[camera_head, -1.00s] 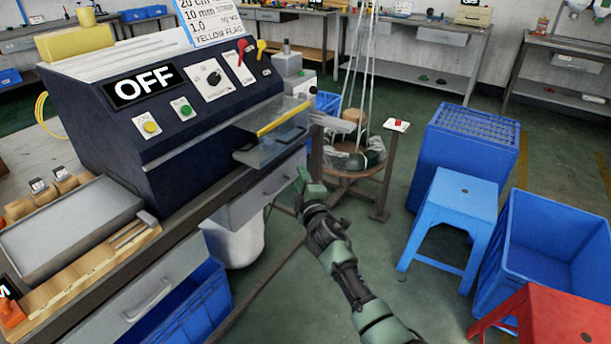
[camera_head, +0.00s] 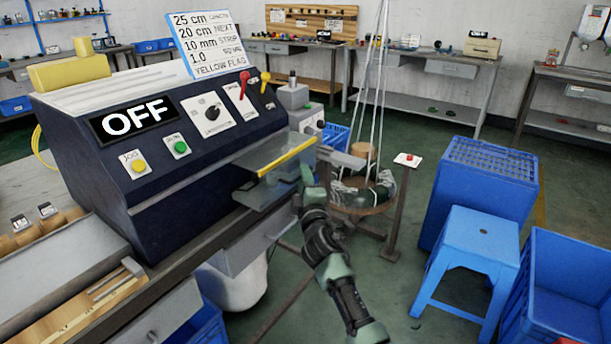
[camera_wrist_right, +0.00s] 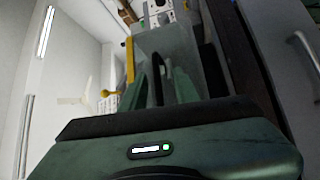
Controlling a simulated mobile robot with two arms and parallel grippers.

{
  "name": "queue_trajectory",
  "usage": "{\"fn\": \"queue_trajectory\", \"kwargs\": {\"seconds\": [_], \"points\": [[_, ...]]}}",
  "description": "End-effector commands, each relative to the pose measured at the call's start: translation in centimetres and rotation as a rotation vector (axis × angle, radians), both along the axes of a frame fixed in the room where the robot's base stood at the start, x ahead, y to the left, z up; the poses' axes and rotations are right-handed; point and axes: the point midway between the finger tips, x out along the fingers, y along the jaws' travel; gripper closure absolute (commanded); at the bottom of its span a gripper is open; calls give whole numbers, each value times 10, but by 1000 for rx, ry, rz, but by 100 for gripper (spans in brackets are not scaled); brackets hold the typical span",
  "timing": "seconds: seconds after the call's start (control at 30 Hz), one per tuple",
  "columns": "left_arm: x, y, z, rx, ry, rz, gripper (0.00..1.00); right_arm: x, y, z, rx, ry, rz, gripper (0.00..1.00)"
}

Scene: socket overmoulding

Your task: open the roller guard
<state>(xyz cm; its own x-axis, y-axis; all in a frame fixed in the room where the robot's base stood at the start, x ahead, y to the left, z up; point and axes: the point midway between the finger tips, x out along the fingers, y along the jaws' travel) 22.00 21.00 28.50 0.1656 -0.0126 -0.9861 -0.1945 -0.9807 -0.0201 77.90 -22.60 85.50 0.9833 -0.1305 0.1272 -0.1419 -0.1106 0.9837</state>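The roller guard (camera_head: 262,180) is a clear panel with a yellow bar (camera_head: 287,158) on the right front of the dark blue machine (camera_head: 120,180). The panel juts out low over the machine's front edge. My right gripper (camera_head: 307,178) is raised just beside the guard's right end, close to the yellow bar. Whether they touch is unclear. In the right wrist view, the green fingers (camera_wrist_right: 163,82) point up toward the clear panel, and the yellow bar (camera_wrist_right: 130,60) shows left of them. The finger gap is hard to judge. My left gripper is out of view.
The machine's display (camera_head: 133,119) reads OFF. A hanging round platform (camera_head: 360,200) with coiled material stands behind my right gripper. A red button on a post (camera_head: 407,160), a blue stool (camera_head: 470,250) and blue crates (camera_head: 485,185) stand to the right. Green floor is open between.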

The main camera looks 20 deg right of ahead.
Motion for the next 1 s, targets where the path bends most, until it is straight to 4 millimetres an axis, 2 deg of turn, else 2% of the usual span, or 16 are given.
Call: {"fn": "queue_trajectory", "kwargs": {"seconds": [0.13, 0.23, 0.27, 1.0], "points": [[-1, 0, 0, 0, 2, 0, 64, 0, 0, 0, 0, 0, 0, 69], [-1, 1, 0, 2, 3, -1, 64, 0, 0, 0, 1, 0, 0, 97], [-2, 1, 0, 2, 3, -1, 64, 0, 0, 0, 1, 0, 0, 100], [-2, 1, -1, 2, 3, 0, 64, 0, -2, 1, 0, -1, -2, 100]]}}
